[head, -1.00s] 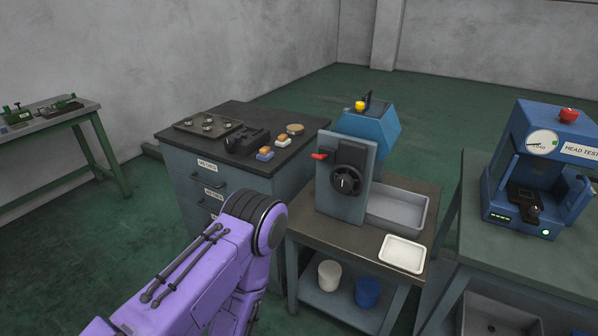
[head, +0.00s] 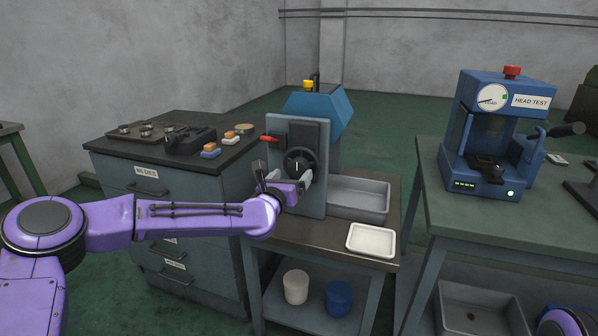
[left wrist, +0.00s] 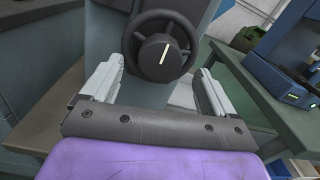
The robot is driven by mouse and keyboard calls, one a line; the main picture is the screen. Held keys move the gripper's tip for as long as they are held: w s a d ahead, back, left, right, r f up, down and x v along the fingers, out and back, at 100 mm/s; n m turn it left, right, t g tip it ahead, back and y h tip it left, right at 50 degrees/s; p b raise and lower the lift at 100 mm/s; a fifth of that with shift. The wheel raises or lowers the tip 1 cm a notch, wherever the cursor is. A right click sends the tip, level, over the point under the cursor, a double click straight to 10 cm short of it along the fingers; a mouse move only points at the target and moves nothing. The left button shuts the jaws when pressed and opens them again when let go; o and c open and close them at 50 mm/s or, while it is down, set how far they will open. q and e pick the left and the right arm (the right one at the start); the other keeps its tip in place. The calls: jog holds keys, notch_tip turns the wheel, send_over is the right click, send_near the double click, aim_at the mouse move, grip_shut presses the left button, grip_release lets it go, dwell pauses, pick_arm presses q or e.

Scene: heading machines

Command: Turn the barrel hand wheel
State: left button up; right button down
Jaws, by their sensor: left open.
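The barrel hand wheel (head: 300,161) is a black ring with a dark hub and a white line, on the front panel of a grey and blue machine (head: 283,190). In the left wrist view the wheel (left wrist: 160,54) is straight ahead, its white line slightly tilted. My left gripper (head: 284,178) is open just in front of and below the wheel. In the left wrist view its two fingers (left wrist: 160,85) stand wide apart, either side of the wheel's lower part, with nothing held. I cannot tell if they touch the rim. My right gripper is out of view.
A red lever (head: 268,139) sticks out left of the panel. A grey bin (head: 372,198) and a white tray (head: 371,240) are at the right. A drawer cabinet (head: 120,172) stands left, and a blue head tester (head: 460,130) stands on the right bench.

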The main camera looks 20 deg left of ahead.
aim_at(297, 171)
pick_arm(q)
jog(key=w, duration=0.6)
jog(key=shift+w+d+f+p, duration=0.1)
jog(key=shift+d+p, duration=0.1)
jog(key=shift+p, duration=0.15)
jog(key=c, duration=1)
jog(key=shift+c, duration=0.2)
